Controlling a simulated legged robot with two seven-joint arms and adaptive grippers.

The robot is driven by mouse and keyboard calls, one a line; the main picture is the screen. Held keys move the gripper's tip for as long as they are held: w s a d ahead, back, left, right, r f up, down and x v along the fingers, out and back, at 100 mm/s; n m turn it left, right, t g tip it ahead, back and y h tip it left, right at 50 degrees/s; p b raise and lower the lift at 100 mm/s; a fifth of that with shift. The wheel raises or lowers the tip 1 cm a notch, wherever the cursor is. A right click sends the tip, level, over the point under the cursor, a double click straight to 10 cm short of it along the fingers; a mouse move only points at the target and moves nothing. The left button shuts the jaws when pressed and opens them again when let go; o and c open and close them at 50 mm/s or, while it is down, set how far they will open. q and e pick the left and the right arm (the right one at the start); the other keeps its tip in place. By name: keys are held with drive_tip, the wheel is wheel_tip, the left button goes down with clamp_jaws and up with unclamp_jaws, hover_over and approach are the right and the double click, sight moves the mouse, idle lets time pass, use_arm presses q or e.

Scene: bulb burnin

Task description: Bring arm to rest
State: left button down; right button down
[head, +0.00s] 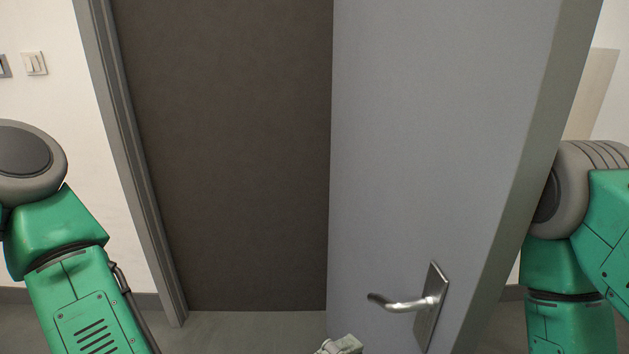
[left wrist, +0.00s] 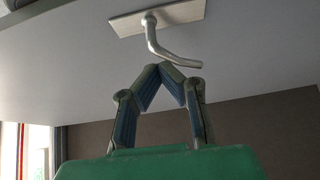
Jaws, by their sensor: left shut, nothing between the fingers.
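My left arm comes in at the left of the head view, green with a grey joint. A small part of my left gripper (head: 340,346) shows at the bottom edge, left of and below the door handle (head: 405,303). In the left wrist view my left gripper (left wrist: 162,68) is shut, its two fingers meeting at the tips with nothing between them. The silver lever handle (left wrist: 160,42) is just beyond the fingertips; I cannot tell whether they touch. My right arm shows at the right of the head view; its gripper is out of view.
The grey door (head: 430,130) stands open, its edge towards the right arm. Left of it is a doorway with a dark brown surface (head: 225,150) behind, and a grey frame (head: 130,150). A light switch (head: 34,63) is on the white wall.

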use_arm(q)
drive_tip(key=s+a+f+m+g+y, duration=0.35)
drive_tip(key=a+f, duration=0.25)
drive_tip(key=f, duration=0.5)
drive_tip(key=s+a+f+m+g+y, duration=0.2)
drive_tip(key=s+a+f+g+y, duration=0.15)
drive_tip(key=a+f, duration=0.6)
drive_tip(key=s+a+f+m+g+y, duration=0.1)
drive_tip(key=s+a+f+y, duration=0.1)
drive_tip(key=a, duration=0.3)
drive_tip(key=s+a+f+m+g+y, duration=0.1)
drive_tip(key=s+a+f+y, duration=0.1)
drive_tip(key=a+f, duration=0.2)
drive_tip(key=s+a+f+m+g+y+b, duration=0.1)
drive_tip(key=s+a+f+y, duration=0.1)
drive_tip(key=a, duration=0.5)
drive_tip(key=shift+s+a+f+g+y, duration=0.3)
drive_tip(key=shift+s+f+y, duration=0.1)
drive_tip(key=shift+f, duration=0.35)
drive_tip(key=shift+d, duration=0.15)
